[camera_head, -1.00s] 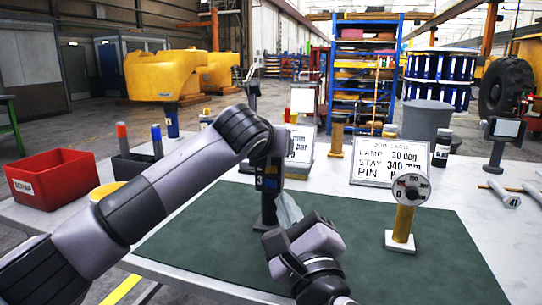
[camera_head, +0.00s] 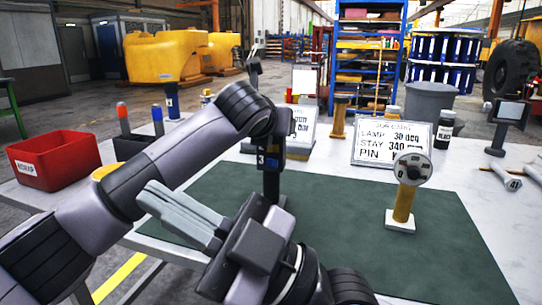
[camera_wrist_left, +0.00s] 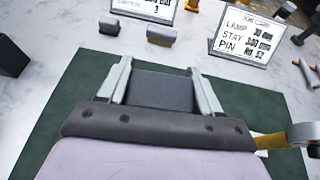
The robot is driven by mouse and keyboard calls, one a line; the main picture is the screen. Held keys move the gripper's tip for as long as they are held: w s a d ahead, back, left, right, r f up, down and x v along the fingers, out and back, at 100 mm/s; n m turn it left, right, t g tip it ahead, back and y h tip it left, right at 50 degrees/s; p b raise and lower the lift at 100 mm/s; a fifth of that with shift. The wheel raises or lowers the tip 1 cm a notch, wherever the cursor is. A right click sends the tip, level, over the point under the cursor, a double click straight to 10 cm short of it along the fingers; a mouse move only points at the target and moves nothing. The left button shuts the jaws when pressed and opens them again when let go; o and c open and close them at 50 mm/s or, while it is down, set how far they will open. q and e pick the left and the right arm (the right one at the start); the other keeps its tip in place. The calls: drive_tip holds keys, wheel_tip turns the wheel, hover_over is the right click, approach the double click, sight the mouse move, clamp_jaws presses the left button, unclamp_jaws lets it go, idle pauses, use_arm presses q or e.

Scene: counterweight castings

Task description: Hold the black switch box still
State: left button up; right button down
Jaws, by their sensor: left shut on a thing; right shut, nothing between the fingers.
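In the head view my left wrist covers those fingers. My right gripper (camera_head: 152,198) is shut and empty, in front of the box and my left forearm, its fingers pointing left. It is apart from the box as far as I can tell.
A dial on a yellow post (camera_head: 404,205) stands on the right of the green mat (camera_head: 440,240). A job card (camera_head: 393,143) stands behind. A red scrap bin (camera_head: 55,160) is at the left.

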sight(268, 150)
drive_tip(key=w+f+n+t+h, duration=0.5)
drive_tip(key=f+n+h, duration=0.35)
drive_tip(key=n, duration=0.55)
drive_tip(key=w+d+r+n+t+h, duration=0.2)
drive_tip(key=w+d+t+h, duration=0.4)
drive_tip(key=d+h, duration=0.5)
drive_tip(key=shift+w+d+r+t+h, duration=0.3)
drive_tip(key=shift+w+r+t+h, duration=0.15)
drive_tip(key=shift+t, duration=0.75)
drive_tip(key=shift+f, duration=0.1)
drive_tip(key=w+a, duration=0.1)
drive_tip(key=w, duration=0.8)
drive_tip(key=w+a, duration=0.1)
drive_tip(key=w, duration=0.3)
drive_tip(key=shift+w+a, duration=0.35)
